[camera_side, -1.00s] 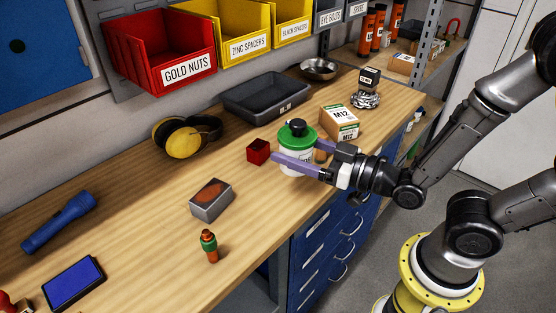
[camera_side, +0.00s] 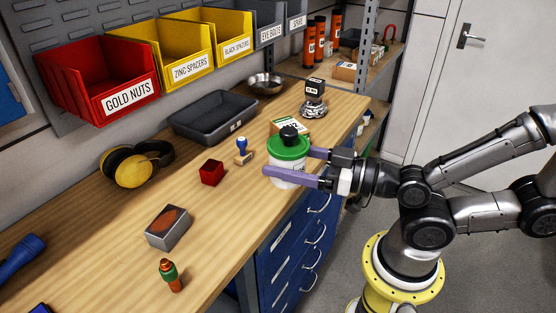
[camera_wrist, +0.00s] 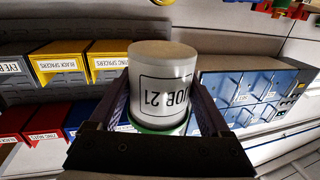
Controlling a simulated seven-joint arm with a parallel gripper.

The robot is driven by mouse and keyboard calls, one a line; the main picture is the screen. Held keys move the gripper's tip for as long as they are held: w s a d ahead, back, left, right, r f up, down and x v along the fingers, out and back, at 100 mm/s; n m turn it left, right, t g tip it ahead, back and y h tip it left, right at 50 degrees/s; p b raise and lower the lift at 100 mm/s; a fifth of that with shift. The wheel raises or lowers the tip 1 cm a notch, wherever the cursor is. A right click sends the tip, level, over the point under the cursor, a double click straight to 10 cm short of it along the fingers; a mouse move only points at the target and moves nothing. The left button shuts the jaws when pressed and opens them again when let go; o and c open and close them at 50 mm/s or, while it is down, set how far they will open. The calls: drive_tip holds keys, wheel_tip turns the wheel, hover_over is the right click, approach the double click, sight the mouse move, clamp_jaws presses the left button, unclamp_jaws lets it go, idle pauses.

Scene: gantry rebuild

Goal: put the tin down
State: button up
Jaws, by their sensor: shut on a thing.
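The tin (camera_side: 287,171) is a white round container with a green lid and a black knob on top. It is upright in the side view, near the bench's front edge. My gripper (camera_side: 291,163) is shut on it, one purple finger on the near side and the other partly hidden behind it. I cannot tell whether its base touches the bench. In the wrist view the tin (camera_wrist: 162,65) sits between the fingers, with its label "JOB 21" upside down and the green rim low in the picture.
An M12 box (camera_side: 279,127) stands just behind the tin. A blue-handled stamp (camera_side: 242,152) and a red cube (camera_side: 211,172) are to its left. A grey block (camera_side: 168,228) and a green-orange object (camera_side: 170,275) lie further forward. Bare bench (camera_side: 225,222) lies between.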

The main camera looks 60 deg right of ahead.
drive_tip(key=shift+s+r, duration=0.2)
drive_tip(key=shift+s, duration=0.15)
